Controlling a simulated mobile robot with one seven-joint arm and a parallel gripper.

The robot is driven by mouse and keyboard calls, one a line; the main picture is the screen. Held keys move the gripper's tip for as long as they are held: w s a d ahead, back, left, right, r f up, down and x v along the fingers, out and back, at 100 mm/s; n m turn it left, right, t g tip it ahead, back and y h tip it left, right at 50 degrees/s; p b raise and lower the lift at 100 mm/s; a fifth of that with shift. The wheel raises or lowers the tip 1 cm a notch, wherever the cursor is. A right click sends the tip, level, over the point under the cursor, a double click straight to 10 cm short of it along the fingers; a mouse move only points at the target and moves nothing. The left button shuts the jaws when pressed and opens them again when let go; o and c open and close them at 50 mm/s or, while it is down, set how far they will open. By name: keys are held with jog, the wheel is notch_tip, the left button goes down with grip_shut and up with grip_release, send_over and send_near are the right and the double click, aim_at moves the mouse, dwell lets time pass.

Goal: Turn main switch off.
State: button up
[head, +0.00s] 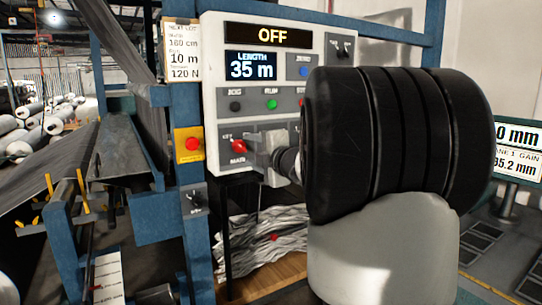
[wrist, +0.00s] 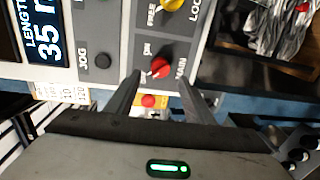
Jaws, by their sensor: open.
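The main switch (head: 238,146) is a red rotary knob low on the white control panel (head: 213,75), above the label MAIN. It also shows in the wrist view (wrist: 158,67), its handle tilted. My gripper (wrist: 160,80) is open, its two fingertips on either side of the red knob in that picture. I cannot tell whether they touch it. In the head view my gripper (head: 257,146) is just right of the knob, partly hidden by my dark arm. The panel's top display (head: 271,36) reads OFF. The length display (head: 251,66) reads 35 m.
A row of buttons with a black jog button (head: 235,106) sits above the switch. A red button on a yellow plate (head: 192,144) is to its left. A yellow knob (wrist: 171,4) is beside the switch in the wrist view. Crumpled grey sheet (head: 265,240) lies below.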

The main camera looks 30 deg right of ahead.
jog(key=s+p, duration=0.1)
jog(key=s, duration=1)
jog(key=shift+s+d+r, duration=0.15)
jog(key=shift+s+r, duration=0.15)
jog(key=shift+r, duration=0.15)
jog(key=shift+d, duration=0.1)
